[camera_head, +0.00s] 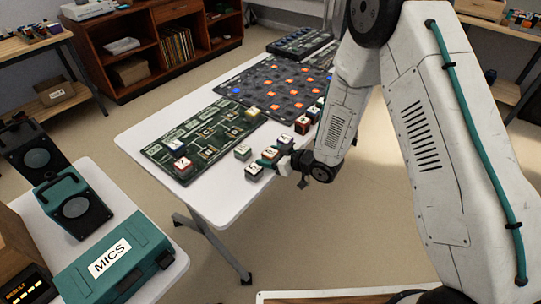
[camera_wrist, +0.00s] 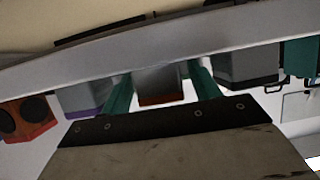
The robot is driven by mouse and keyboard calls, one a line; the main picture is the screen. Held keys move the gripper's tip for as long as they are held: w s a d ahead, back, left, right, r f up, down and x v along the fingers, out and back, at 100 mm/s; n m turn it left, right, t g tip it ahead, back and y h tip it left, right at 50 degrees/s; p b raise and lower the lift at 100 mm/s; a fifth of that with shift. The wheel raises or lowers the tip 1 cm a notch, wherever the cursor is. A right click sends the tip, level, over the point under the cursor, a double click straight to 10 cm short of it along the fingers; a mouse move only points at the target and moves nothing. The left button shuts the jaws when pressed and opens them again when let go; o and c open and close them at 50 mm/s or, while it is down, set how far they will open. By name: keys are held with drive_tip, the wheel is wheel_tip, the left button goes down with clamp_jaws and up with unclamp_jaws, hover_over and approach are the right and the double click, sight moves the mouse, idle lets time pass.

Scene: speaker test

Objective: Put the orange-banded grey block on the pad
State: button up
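In the wrist view, a grey block with a reddish-orange band (camera_wrist: 158,86) stands between the teal fingers of my gripper (camera_wrist: 160,88). The fingers flank it; I cannot tell whether they touch it. In the head view, my gripper (camera_head: 272,160) is low at the table's near right edge, beside a row of small lettered blocks, and a block (camera_head: 254,172) stands just left of it. A green board (camera_head: 196,155) with several outlined squares lies left of the blocks; I cannot tell which square is the pad.
In the wrist view, a purple-banded grey block (camera_wrist: 85,99) and another grey block (camera_wrist: 247,70) stand close on either side. A dark board (camera_head: 262,72) with orange and blue pieces lies farther back. A teal case (camera_head: 118,262) is on the side table.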

sight(276, 156)
drive_tip(key=v, duration=0.7)
drive_tip(key=shift+s+d+r, duration=0.2)
drive_tip(key=shift+d+r, duration=0.05)
drive_tip(key=shift+r, duration=0.15)
drive_tip(key=w+d+r+m+t+h, duration=0.1)
drive_tip(key=w+d+r+m+h, duration=0.15)
drive_tip(key=d+r+h, duration=0.65)
drive_tip(key=s+d+r+m+g+h, duration=0.1)
drive_tip(key=s+d+r+m+g, duration=0.1)
drive_tip(key=s+d+r, duration=0.4)
drive_tip(key=s+d+r+m+g+h, duration=0.2)
drive_tip(key=s+d+r+m, duration=0.2)
drive_tip(key=s+r, duration=0.6)
drive_tip(key=shift+d+r, duration=0.35)
drive_tip(key=shift+d, duration=0.8)
drive_tip(key=s+r+g, duration=0.1)
drive_tip(key=s, duration=0.5)
drive_tip(key=s+a+r+m+g, duration=0.1)
drive_tip(key=s+r, duration=0.1)
drive_tip(key=s, duration=0.3)
drive_tip(key=s+r+m+g+y, duration=0.1)
drive_tip(key=s, duration=0.5)
drive_tip(key=shift+s+a+r+g, duration=0.15)
drive_tip(key=shift+s+r+g, duration=0.1)
drive_tip(key=shift+s+g, duration=0.15)
